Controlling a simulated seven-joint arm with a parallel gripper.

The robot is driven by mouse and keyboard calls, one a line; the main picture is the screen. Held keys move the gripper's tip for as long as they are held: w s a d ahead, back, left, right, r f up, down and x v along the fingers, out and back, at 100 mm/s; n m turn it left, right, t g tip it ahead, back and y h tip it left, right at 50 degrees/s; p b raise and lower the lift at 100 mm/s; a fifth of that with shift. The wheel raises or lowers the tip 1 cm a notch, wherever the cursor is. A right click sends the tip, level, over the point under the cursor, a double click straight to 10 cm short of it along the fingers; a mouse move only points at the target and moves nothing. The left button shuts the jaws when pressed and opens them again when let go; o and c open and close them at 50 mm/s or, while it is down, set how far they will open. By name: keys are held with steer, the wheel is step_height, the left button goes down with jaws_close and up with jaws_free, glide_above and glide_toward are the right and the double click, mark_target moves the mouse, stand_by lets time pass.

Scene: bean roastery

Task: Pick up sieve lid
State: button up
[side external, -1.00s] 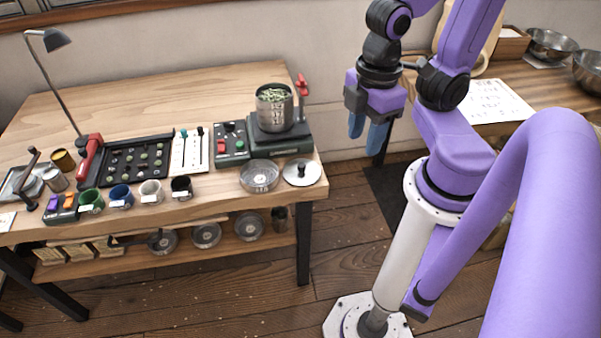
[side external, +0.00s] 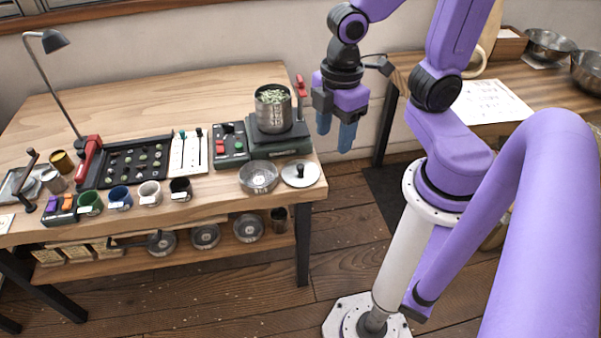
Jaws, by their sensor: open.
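The sieve lid (side external: 293,179) is a flat silver disc with a dark knob. It lies on the front right corner of the wooden workbench, right of a round metal sieve pan (side external: 258,177). My gripper (side external: 335,138) has blue fingertips that point down. It is open and empty, above and to the right of the lid, just off the bench's right edge. Nothing hides the lid.
A metal pot of green beans (side external: 272,112) stands on a dark scale behind the lid, with a red-handled lever (side external: 301,86) beside it. Several coloured cups line the bench front. The bench (side external: 190,85) is bare at the back.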

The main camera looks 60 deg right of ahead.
steer(key=w+d+f+n, duration=0.1)
steer(key=w+d+f, duration=0.1)
steer(key=w, duration=0.3)
steer(key=w+d+f+n, duration=0.1)
steer(key=w+d+f, duration=0.15)
steer(key=w, duration=0.35)
steer(key=n, duration=0.2)
glide_above(301, 166)
step_height(301, 166, down, 5)
steer(key=shift+f, duration=8.85)
jaws_close()
